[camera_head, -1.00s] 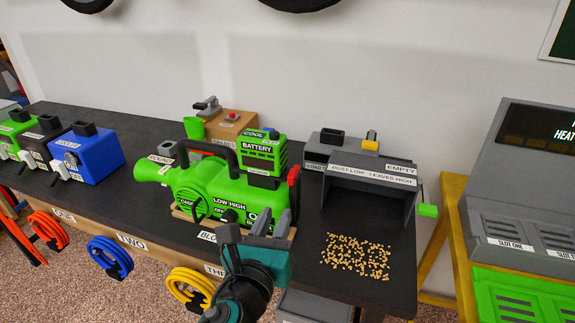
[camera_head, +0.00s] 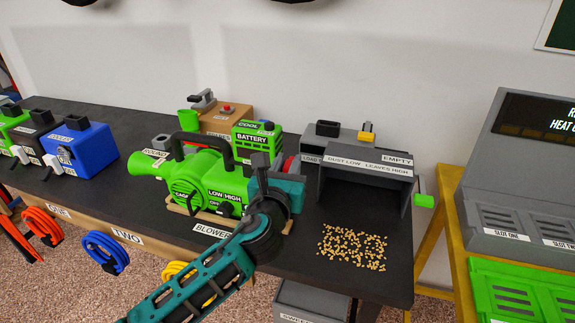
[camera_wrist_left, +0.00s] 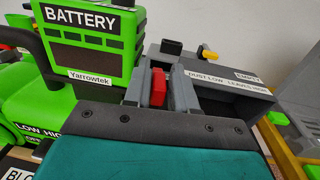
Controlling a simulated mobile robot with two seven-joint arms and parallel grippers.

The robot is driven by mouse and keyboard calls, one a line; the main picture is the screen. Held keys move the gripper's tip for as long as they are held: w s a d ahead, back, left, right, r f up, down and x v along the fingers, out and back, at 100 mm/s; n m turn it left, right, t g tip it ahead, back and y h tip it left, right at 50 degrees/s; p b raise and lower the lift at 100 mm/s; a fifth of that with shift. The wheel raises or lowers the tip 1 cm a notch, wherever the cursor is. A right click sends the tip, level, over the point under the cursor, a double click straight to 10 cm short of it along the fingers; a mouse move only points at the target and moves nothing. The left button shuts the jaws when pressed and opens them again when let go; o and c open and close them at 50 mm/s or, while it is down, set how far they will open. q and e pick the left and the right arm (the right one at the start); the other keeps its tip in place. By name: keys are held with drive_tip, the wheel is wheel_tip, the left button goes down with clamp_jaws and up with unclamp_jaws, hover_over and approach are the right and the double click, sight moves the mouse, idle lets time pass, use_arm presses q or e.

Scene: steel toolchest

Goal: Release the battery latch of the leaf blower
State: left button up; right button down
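The green leaf blower (camera_head: 203,182) sits on the dark bench, its nozzle to the left. Its green battery (camera_head: 257,142), labelled BATTERY, stands at its right end and also shows at the upper left of the left wrist view (camera_wrist_left: 92,52). The red latch (camera_head: 291,164) is at the blower's right end, partly hidden by my gripper. My left gripper (camera_head: 270,162) is at that end with its fingers apart. In the left wrist view, the red latch (camera_wrist_left: 158,87) stands between the two grey fingers. I cannot tell whether they touch it. My right gripper is not in view.
A grey open-fronted bin (camera_head: 365,178) stands close on the right, with scattered pellets (camera_head: 352,248) in front. A cardboard-coloured box (camera_head: 226,118) with a red button is behind the blower. A blue unit (camera_head: 82,150) stands at left.

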use_arm(q)
drive_tip(key=shift+w, duration=0.1)
clamp_jaws()
drive_tip(key=shift+a+r+m+h+p, duration=0.15)
drive_tip(key=shift+r+m+h+p, duration=0.1)
drive_tip(key=shift+m+h+p, duration=0.35)
drive_tip(key=shift+f+g+h+p, duration=0.2)
drive_tip(key=shift+g+h+p, duration=0.1)
drive_tip(key=shift+p, duration=0.05)
unclamp_jaws()
